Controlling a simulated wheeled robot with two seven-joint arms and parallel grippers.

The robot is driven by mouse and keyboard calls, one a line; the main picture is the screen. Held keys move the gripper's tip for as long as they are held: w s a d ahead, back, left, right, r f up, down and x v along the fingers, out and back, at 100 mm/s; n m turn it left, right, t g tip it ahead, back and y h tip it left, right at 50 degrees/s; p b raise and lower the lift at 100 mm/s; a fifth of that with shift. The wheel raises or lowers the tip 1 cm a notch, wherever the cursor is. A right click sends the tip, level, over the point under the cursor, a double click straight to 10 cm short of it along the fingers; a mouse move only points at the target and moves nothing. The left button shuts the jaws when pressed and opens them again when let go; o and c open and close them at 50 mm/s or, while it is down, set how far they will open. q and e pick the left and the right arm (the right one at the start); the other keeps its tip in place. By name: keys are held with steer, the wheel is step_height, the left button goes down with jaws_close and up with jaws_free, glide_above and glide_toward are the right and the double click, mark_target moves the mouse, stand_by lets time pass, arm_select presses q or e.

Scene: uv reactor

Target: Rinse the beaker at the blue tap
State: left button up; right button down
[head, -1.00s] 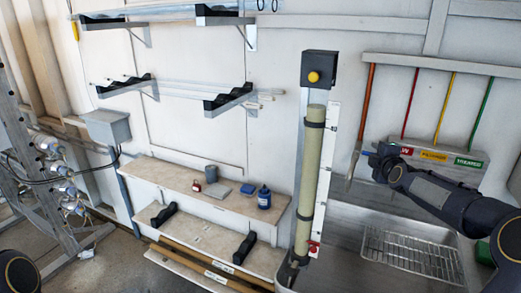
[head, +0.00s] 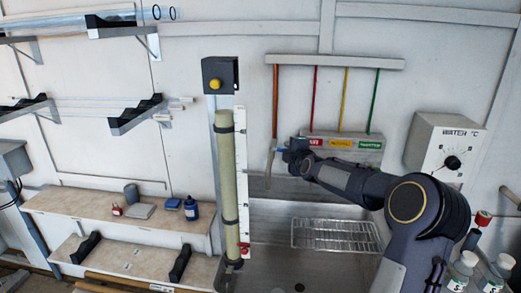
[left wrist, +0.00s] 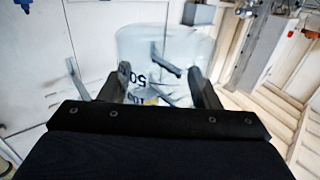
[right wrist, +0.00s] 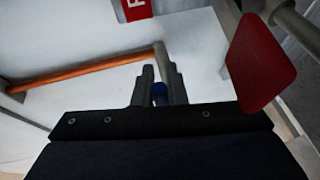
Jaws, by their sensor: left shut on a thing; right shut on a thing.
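The beaker (left wrist: 160,60) is clear, with dark volume marks, and fills the space between the fingers in the left wrist view. My left gripper (left wrist: 165,90) is shut on it; it is out of the head view. The blue tap shows as a small blue handle (right wrist: 160,92) between the fingers in the right wrist view. My right gripper (right wrist: 160,80) is shut on this handle. In the head view, my right gripper (head: 291,156) is at the wall, beside the grey spout (head: 270,163) below an orange pipe (head: 275,100). My fingers hide most of the handle.
A steel sink with a wire rack (head: 335,235) lies below. Red, yellow and green labels mark a grey box (head: 345,133) on the wall. A tall column (head: 228,180) stands left of the sink. A water dial box (head: 445,147) and bottles (head: 463,265) are at the right.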

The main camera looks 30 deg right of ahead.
steer(key=shift+s+a+r+m+g+h+p, duration=0.2)
steer(key=shift+m+h+p, duration=0.25)
steer(key=shift+p, duration=0.8)
steer(key=shift+s+a+f+m+g+h+p, duration=0.15)
steer(key=shift+m+g+h+p, duration=0.3)
steer(key=shift+p, duration=0.85)
steer(key=shift+s+a+r+m+g+h+p, duration=0.2)
steer(key=shift+m+h+p, duration=0.25)
steer(key=shift+p, duration=0.8)
steer(key=shift+s+f+m+g+h+p, duration=0.1)
steer(key=shift+f+m+g+h+p, duration=0.2)
steer(key=shift+h+p, duration=0.3)
steer(key=shift+f, duration=0.1)
steer(key=c, duration=1.5)
jaws_free()
steer(key=shift+s, duration=0.1)
